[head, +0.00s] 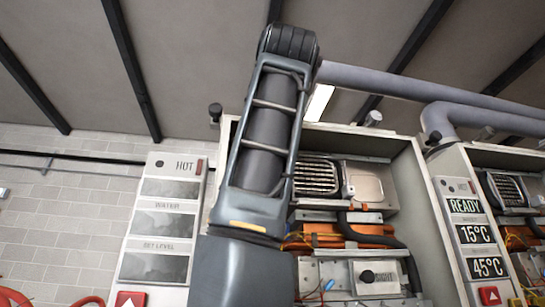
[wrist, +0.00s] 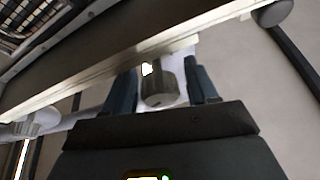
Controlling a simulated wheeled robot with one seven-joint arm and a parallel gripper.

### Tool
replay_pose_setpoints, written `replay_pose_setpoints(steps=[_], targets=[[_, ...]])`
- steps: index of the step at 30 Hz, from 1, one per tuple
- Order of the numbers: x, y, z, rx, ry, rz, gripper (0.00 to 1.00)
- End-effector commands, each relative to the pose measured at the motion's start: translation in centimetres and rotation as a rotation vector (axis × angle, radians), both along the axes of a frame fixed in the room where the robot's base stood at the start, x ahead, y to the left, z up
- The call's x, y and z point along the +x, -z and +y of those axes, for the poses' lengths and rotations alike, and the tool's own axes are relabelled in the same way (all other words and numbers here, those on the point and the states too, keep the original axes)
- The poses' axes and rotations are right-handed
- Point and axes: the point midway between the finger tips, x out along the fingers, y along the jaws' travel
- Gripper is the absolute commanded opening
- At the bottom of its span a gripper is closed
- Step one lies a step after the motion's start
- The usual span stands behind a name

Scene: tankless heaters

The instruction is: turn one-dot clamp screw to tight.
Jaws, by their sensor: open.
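A dark ribbed round screw knob (wrist: 158,88) sits at the cabinet's edge in the wrist view. One bright spot shows at its upper left; I cannot tell whether it is the one-dot mark. My gripper (wrist: 162,82) is open, with one blue-grey finger on each side of the knob. A gap shows on both sides, wider on the right. In the head view my raised arm hides the gripper and this knob.
The open heater cabinet (head: 405,185) holds a grille, hoses and wires behind my arm. A second heater (head: 470,220) reads READY at the right. A large grey pipe (head: 400,83) runs above. A panel marked HOT (head: 165,220) stands left. Another knob (wrist: 272,12) is at the wrist view's upper right.

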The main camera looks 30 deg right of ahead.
Motion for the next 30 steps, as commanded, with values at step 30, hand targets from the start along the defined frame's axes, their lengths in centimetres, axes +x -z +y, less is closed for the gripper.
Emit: replay_pose_setpoints(steps=[30], targets=[[-6.6,3.0,2.3,-0.006,0.005,0.003,0.58]])
